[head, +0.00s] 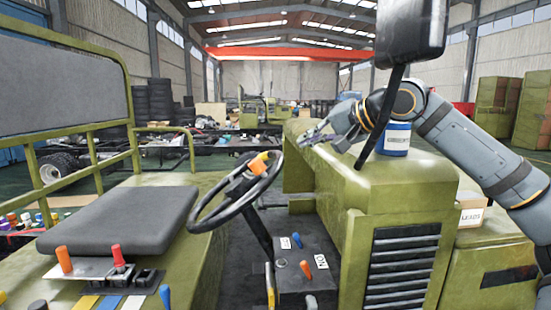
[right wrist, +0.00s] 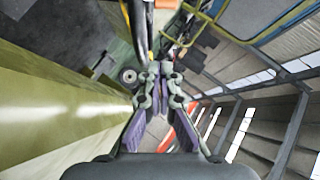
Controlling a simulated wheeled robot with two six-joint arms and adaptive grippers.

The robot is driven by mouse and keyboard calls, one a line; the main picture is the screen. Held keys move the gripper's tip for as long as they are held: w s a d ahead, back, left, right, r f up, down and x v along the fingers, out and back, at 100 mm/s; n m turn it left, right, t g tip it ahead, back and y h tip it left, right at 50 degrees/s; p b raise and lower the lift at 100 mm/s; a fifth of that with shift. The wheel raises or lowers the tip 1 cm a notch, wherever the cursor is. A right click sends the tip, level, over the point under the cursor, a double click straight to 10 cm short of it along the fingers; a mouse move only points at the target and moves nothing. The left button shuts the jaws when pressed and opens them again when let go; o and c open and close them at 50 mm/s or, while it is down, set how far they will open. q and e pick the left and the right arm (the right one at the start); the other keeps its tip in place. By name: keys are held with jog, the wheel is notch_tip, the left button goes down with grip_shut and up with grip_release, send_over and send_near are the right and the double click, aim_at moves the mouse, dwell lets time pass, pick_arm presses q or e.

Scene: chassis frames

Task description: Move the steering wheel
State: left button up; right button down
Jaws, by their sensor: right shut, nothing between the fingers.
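The black steering wheel (head: 240,187) stands tilted on its column in the middle of the head view, with an orange-yellow knob (head: 258,164) on its upper rim. My right gripper (head: 315,137) is above the green hood, to the right of and higher than the wheel, clear of it. In the right wrist view its fingers (right wrist: 160,72) are together with nothing between them. My left gripper is not in view.
A blue can (head: 396,139) stands on the green hood (head: 420,175) beside my right arm. A black mirror (head: 411,30) on a pole rises close to my right gripper. A grey seat (head: 125,218) is left of the wheel. A black lever box (head: 306,265) is below it.

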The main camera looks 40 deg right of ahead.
jog(key=w+a+f+p, duration=0.4)
jog(key=w+f, duration=0.1)
jog(key=w, duration=0.2)
jog(key=shift+a+f, duration=0.2)
jog(key=shift+a, duration=0.15)
jog(key=shift+w, duration=0.1)
jog(key=shift+s+a+f, duration=0.3)
jog(key=shift+a+f, duration=0.15)
jog(key=shift+a, duration=0.35)
